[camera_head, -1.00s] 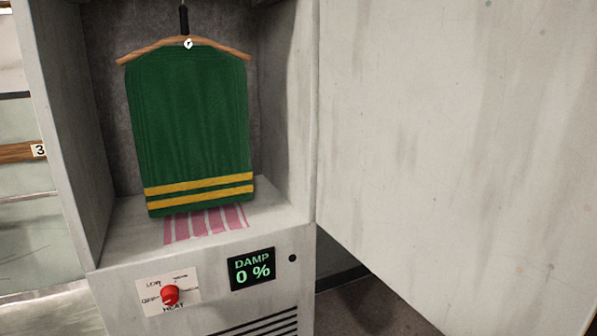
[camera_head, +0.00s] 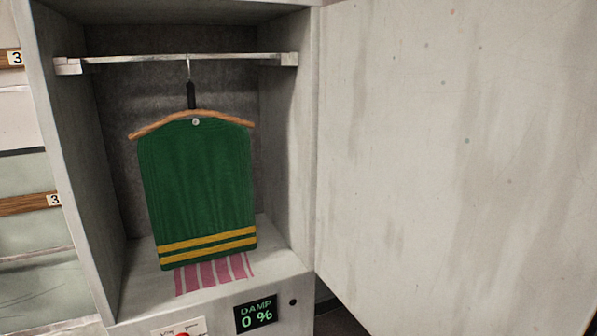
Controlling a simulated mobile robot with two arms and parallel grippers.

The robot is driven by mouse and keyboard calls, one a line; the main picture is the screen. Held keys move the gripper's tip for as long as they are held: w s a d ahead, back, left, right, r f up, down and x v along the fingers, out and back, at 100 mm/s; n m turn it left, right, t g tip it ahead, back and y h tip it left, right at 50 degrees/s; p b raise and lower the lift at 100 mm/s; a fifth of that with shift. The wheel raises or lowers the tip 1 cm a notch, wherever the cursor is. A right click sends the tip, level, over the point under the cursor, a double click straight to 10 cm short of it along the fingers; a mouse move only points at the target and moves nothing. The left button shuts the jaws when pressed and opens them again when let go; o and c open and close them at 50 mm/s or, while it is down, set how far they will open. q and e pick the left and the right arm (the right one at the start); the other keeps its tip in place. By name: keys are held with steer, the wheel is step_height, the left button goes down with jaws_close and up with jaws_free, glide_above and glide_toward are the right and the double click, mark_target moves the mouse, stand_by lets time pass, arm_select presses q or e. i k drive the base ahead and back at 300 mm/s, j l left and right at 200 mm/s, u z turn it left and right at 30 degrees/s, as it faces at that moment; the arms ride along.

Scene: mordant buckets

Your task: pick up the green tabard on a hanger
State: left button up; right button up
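The green tabard (camera_head: 197,185) has two yellow stripes near its hem. It hangs on a wooden hanger (camera_head: 152,126) with a black neck and a metal hook. The hook is over a metal rail (camera_head: 135,59) near the top of an open grey cabinet (camera_head: 289,140). A small round white tag or button shows at the tabard's neck. The tabard hangs clear inside the cabinet, over pink stripes on its floor. Neither of my grippers is in view.
The open cabinet door (camera_head: 450,150) fills the right side. Pink and white stripes (camera_head: 213,274) mark the cabinet floor. A display (camera_head: 256,314) below reads DAMP 0 %, beside a partly cut-off red knob (camera_head: 184,334). Shelves with wooden strips numbered 3 (camera_head: 25,204) stand at left.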

mark_target(196, 173)
steer(key=l+u, duration=0.1)
steer(key=u, duration=0.35)
steer(key=l+u, duration=0.4)
steer(key=l, duration=0.25)
steer(key=l+u, duration=0.4)
steer(key=l, duration=0.25)
steer(key=k+l, duration=0.1)
steer(key=l, duration=0.65)
steer(key=k+l, duration=0.15)
steer(key=l, duration=0.25)
steer(key=k+l+u, duration=0.1)
steer(key=l, duration=0.3)
steer(key=j, duration=0.55)
steer(key=i+j, duration=0.15)
steer(key=j, duration=0.35)
